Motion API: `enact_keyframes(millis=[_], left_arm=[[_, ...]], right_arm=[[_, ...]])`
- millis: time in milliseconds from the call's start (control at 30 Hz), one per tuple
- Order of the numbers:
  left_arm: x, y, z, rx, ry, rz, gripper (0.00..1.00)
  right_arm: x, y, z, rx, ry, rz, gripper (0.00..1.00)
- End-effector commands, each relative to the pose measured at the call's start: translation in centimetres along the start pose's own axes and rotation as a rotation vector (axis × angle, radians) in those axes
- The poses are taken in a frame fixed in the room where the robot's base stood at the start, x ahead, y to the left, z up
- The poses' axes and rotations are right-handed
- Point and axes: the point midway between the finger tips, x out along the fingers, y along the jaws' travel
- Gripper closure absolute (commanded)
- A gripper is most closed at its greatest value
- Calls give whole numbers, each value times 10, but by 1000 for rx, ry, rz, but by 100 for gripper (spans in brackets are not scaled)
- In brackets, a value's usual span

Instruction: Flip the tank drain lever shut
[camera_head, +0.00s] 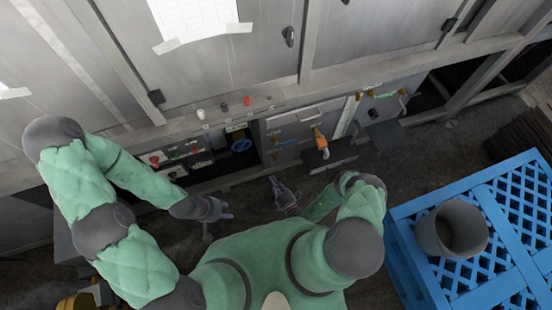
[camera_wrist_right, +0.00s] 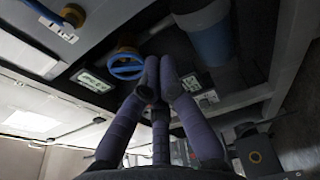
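Several drain fittings sit in the low panel across from me in the head view; which one is the tank drain lever I cannot tell. A valve with an orange handle (camera_head: 319,137) is at the panel's middle. Right of it are brass valves with a green lever (camera_head: 384,94). My right gripper (camera_head: 275,182) is in front of the panel, touching nothing; in the right wrist view its fingertips (camera_wrist_right: 160,72) are together and nothing shows between them. My left gripper (camera_head: 222,208) hangs farther left, apart from the panel; its fingers are too small to read.
A blue handwheel (camera_head: 240,145) is left of the orange-handled valve; it also shows in the right wrist view (camera_wrist_right: 126,67). A blue slatted pallet (camera_head: 410,225) with a grey bucket (camera_head: 430,235) stands at right. Dark floor is clear before the panel.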

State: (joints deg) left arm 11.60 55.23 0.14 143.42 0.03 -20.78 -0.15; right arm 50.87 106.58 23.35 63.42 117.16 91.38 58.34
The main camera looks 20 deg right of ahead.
Motion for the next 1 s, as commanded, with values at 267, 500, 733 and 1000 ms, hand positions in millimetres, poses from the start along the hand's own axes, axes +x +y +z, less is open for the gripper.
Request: enact_keyframes(millis=[267,500,733,1000], left_arm=[[0,0,0,0,0,0,60],[1,0,0,0,0,0,60],[6,-2,0,0,0,0,60],[15,-5,0,0,0,0,60]], right_arm=[[-2,-2,7,8,-38,5,100],[1,-2,6,7,-34,5,100],[25,-2,6,5,-30,7,100],[66,-3,8,6,-31,7,100]])
